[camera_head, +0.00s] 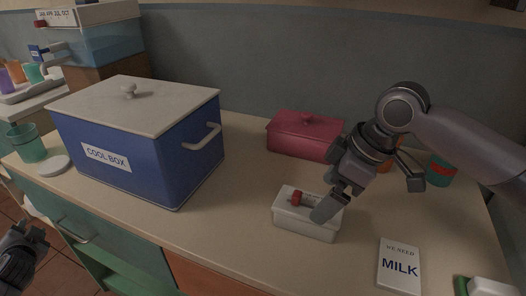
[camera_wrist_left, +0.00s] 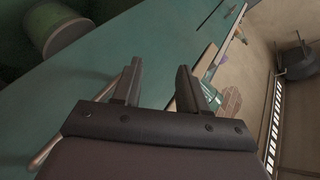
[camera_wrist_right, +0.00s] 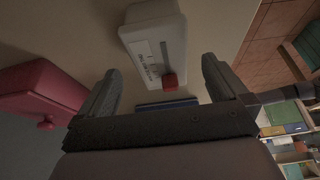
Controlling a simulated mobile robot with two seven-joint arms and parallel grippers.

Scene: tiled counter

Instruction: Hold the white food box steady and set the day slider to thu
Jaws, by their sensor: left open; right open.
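The white food box (camera_head: 306,232) stands on the counter in front of the red box, and it also shows in the right wrist view (camera_wrist_right: 150,22). A red slider knob (camera_head: 295,198) sits on its top, near the left end in the head view; the knob (camera_wrist_right: 170,80) is at the near end of a printed strip in the right wrist view. The day letters are too small to read. My right gripper (camera_head: 333,200) is open above the box's right end. My left gripper (camera_head: 22,250) is open and empty, low at the left, off the counter's front edge.
A blue cool box (camera_head: 150,165) with a pale lid fills the left of the counter. A red box (camera_head: 300,140) stands behind the white box. A milk note (camera_head: 399,268) lies at the right front. A green cup (camera_head: 28,143) stands at the far left. The counter's middle front is clear.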

